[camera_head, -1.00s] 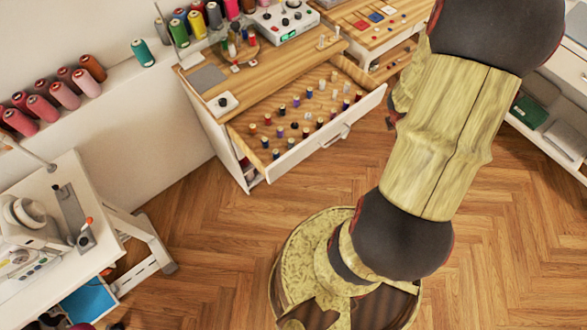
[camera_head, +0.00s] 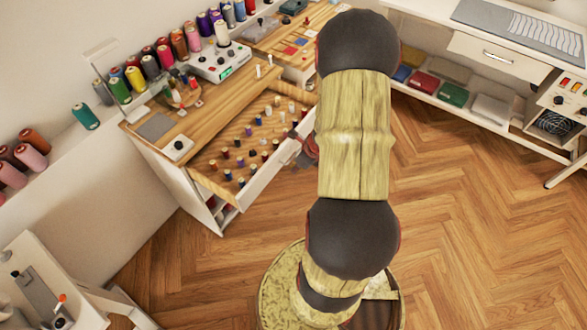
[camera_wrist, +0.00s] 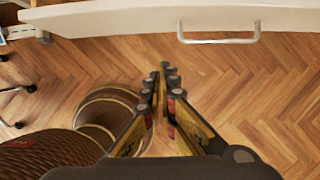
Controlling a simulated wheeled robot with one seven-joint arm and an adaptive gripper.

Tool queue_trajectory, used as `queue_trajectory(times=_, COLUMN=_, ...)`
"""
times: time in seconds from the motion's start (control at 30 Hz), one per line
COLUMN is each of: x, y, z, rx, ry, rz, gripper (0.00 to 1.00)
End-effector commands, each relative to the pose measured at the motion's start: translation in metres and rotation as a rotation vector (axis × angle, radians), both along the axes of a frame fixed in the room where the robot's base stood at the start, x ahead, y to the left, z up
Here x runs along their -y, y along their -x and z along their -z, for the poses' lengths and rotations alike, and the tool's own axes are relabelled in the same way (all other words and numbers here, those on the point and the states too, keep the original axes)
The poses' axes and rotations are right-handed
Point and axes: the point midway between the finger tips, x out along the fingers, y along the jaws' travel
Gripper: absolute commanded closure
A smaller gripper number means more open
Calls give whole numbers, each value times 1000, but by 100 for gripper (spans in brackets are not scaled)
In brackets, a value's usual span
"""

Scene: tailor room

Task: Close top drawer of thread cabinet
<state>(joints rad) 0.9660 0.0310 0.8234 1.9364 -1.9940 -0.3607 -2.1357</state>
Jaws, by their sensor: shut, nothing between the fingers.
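The thread cabinet (camera_head: 165,180) stands left of centre in the head view. Its top drawer (camera_head: 205,178) is pulled out, with several thread spools standing inside. In the wrist view, a white drawer front (camera_wrist: 120,20) with a metal handle (camera_wrist: 218,40) runs along the top. My gripper (camera_wrist: 163,78) is shut and empty, its fingertips below that front in the picture with floor showing around them. No contact with the drawer is visible. In the head view my arm hides most of the gripper and the drawer's right end.
Thread cones (camera_head: 165,55) and a control box (camera_head: 225,62) stand on and behind the cabinet top. A white desk (camera_head: 480,60) with a shelf of folded cloth is at the right. A white table (camera_head: 45,290) is at lower left. The wooden floor (camera_head: 480,220) at right is clear.

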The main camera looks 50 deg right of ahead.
Motion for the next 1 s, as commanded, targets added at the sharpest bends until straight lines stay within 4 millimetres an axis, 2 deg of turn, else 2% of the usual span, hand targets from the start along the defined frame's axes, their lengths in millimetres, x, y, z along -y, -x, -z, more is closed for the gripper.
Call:
queue_trajectory(times=0.03, x=-1, y=-4, z=15, rx=-1, ry=-1, rz=-3, gripper=100)
queue_trajectory(times=0.1, x=-2, y=-9, z=28, rx=0, ry=-1, rz=-2, gripper=100)
queue_trajectory(times=0.37, x=-2, y=-28, z=73, rx=-1, ry=0, rz=0, gripper=100)
queue_trajectory(times=0.5, x=-4, y=-51, z=66, rx=1, ry=1, rz=-2, gripper=100)
queue_trajectory(times=0.63, x=-5, y=-61, z=66, rx=0, ry=0, rz=0, gripper=100)
queue_trajectory(times=1.0, x=-5, y=-66, z=65, rx=0, ry=1, rz=1, gripper=100)
